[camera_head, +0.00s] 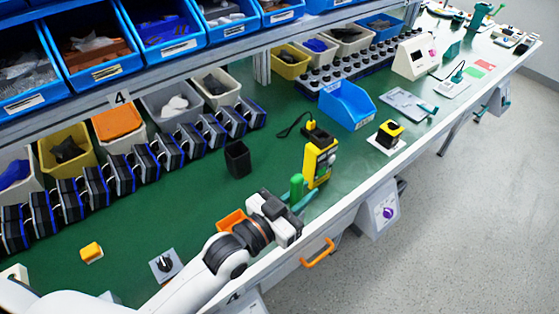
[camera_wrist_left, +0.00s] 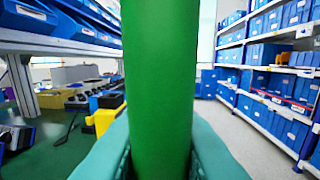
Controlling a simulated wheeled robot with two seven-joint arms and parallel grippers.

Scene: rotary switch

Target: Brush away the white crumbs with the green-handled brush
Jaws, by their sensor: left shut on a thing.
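My left gripper (camera_head: 299,199) has its teal fingers shut on the green handle (camera_head: 296,186) of the brush, near the front edge of the green-topped bench. In the left wrist view the green handle (camera_wrist_left: 158,85) stands upright between the two teal fingers. The brush's bristles are hidden, and I cannot tell whether they touch the bench. I cannot make out the white crumbs in either view. My right gripper is not in view.
A yellow device (camera_head: 318,160) stands close beyond the handle. A black cup (camera_head: 237,159), an orange tray (camera_head: 232,221), a rotary switch (camera_head: 165,264) and a yellow block (camera_head: 91,252) are on the bench (camera_head: 180,205). Blue bins (camera_head: 100,45) line the shelf behind.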

